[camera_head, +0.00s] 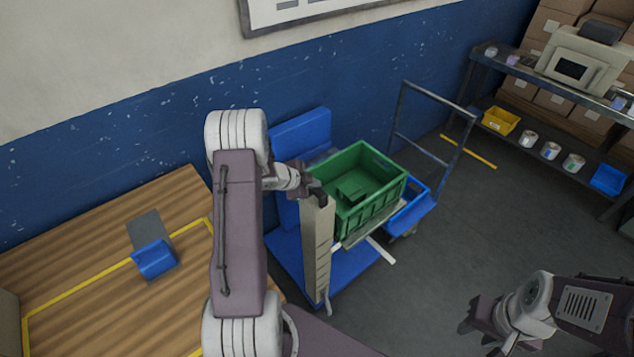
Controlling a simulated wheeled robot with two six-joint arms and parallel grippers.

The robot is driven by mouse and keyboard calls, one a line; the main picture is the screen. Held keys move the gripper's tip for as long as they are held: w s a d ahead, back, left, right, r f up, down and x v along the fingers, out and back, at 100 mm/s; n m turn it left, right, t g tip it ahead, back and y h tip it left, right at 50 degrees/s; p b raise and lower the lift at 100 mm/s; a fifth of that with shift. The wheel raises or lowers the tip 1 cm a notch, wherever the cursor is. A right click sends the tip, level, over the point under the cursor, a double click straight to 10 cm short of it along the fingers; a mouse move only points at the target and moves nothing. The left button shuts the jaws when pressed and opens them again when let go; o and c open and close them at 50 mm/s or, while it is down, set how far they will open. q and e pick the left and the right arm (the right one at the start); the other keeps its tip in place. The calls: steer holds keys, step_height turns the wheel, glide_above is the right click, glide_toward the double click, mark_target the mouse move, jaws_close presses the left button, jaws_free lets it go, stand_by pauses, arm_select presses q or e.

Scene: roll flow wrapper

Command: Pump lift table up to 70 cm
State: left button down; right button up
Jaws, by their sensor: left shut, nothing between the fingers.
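A green crate (365,205) stands on a pale plate (372,229) beside the beige part. A thin grey rod (326,300) shows near the foot of the beige part. My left gripper (319,196) is shut and empty, at the top of the beige part; whether it touches is unclear. My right gripper (470,322) is low at the right, away from the table; its finger opening is unclear. No height scale is readable.
A wooden table (90,265) with a blue bin (154,259) is at the left. A shelf (550,85) with rolls and a yellow bin (500,121) is at the right. The floor between is clear.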

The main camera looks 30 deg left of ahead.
arm_select(q)
steer(key=shift+f, duration=0.4)
steer(key=shift+r, duration=0.15)
stand_by(0.4)
steer(key=shift+r+p, duration=2.5)
steer(key=shift+r, duration=0.1)
step_height(320, 180, up, 5)
steer(key=p, duration=0.5)
